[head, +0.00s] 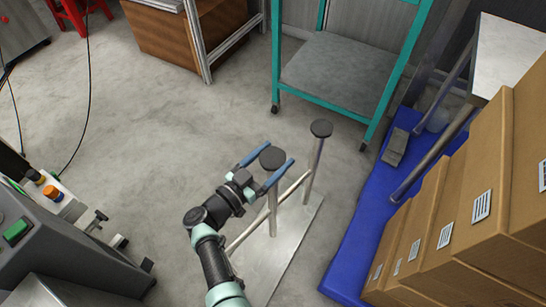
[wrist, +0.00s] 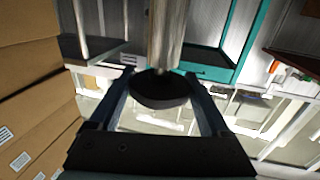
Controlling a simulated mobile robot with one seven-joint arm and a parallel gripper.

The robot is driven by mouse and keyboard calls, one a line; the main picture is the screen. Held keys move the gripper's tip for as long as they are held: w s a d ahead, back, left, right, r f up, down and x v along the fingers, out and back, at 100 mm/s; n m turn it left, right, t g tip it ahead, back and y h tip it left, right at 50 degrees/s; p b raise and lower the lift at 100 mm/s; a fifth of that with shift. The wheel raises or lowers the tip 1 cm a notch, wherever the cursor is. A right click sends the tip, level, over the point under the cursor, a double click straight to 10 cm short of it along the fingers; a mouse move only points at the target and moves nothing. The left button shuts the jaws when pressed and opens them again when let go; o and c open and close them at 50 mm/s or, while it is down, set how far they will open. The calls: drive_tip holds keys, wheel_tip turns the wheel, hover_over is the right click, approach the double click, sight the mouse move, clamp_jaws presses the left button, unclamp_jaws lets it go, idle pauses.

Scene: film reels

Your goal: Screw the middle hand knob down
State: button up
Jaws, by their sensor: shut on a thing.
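The middle hand knob (head: 271,158) is a dark round disc on top of an upright metal post. My gripper (head: 278,153) is shut on it, with one blue finger on each side. In the wrist view the knob (wrist: 160,94) sits between the two fingers (wrist: 160,74), with the metal post (wrist: 165,35) beyond it. A second dark knob (head: 321,128) stands free on its own post to the right and farther back. A pale bar joins the posts above a flat metal base plate (head: 295,245). My arm covers the near end of the stand, so any knob there is hidden.
Cardboard boxes (head: 462,205) stand on a blue pallet (head: 350,245) at the right. A teal-framed cart (head: 345,70) is behind the stand. A grey machine with a green button (head: 16,231) is at the left. The concrete floor between is clear.

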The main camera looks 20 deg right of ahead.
sight(273, 156)
drive_tip(key=shift+w+r, duration=0.15)
drive_tip(key=shift+r, duration=0.25)
drive_tip(key=o, duration=1.1)
drive_tip(key=shift+o, duration=0.5)
drive_tip(key=shift+f, duration=0.15)
wheel_tip(273, 156, up, 10)
drive_tip(key=p, duration=0.6)
drive_tip(key=shift+p, duration=0.35)
